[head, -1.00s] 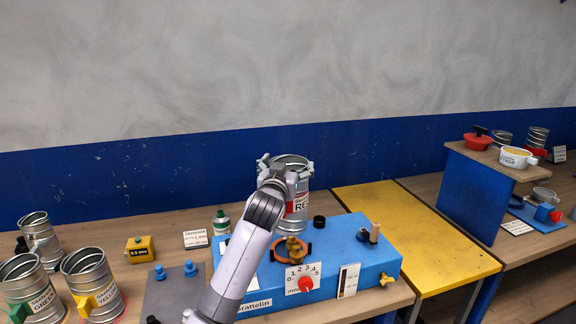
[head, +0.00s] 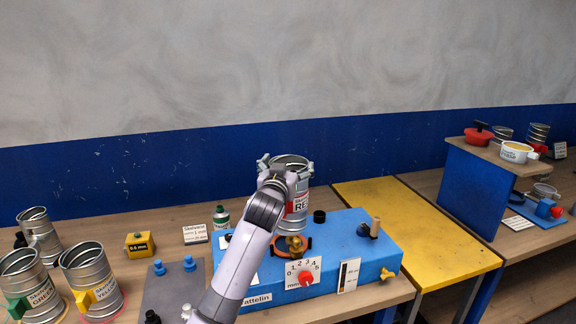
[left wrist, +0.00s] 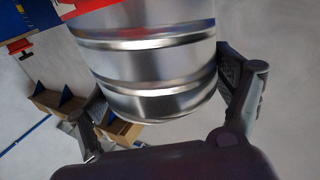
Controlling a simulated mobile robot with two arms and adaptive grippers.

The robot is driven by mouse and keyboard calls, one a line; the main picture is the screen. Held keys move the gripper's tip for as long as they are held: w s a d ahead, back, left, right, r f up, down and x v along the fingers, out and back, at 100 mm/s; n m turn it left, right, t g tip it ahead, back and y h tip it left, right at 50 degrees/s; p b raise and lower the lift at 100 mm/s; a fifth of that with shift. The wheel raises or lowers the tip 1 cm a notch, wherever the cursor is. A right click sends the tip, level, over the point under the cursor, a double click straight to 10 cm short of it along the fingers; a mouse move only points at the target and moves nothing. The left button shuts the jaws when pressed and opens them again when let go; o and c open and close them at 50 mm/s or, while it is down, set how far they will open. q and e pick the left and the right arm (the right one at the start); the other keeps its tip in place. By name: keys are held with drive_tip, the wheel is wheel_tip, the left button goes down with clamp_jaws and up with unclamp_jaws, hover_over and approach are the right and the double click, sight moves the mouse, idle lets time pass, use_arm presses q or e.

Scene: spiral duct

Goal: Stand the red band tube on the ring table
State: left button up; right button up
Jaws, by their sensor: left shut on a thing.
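The red band tube (head: 294,203), a ribbed silver tube with a red mark and a label partly reading "RE", is upright in my left gripper (head: 286,172). It is above or at an orange ring (head: 304,250) around a brass piece (head: 294,243) on the blue bench unit (head: 338,243). The ring looks like the ring table. I cannot tell whether the tube touches it. In the left wrist view the silver tube (left wrist: 150,75) fills the space between my left gripper's fingers (left wrist: 165,100), with red and blue at the upper left. My right gripper is out of view.
Green (head: 32,287) and yellow (head: 90,280) marked tubes stand at the left. The yellow bench (head: 415,232) at the right is clear.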

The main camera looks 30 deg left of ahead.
use_arm(q)
wheel_tip(320, 180, down, 7)
drive_tip(key=b, duration=0.4)
idle(2.0)
drive_tip(key=o, duration=1.8)
drive_tip(key=shift+r, duration=0.1)
drive_tip(key=shift+c, duration=0.2)
drive_tip(key=v, duration=1.2)
drive_tip(key=shift+s, duration=0.1)
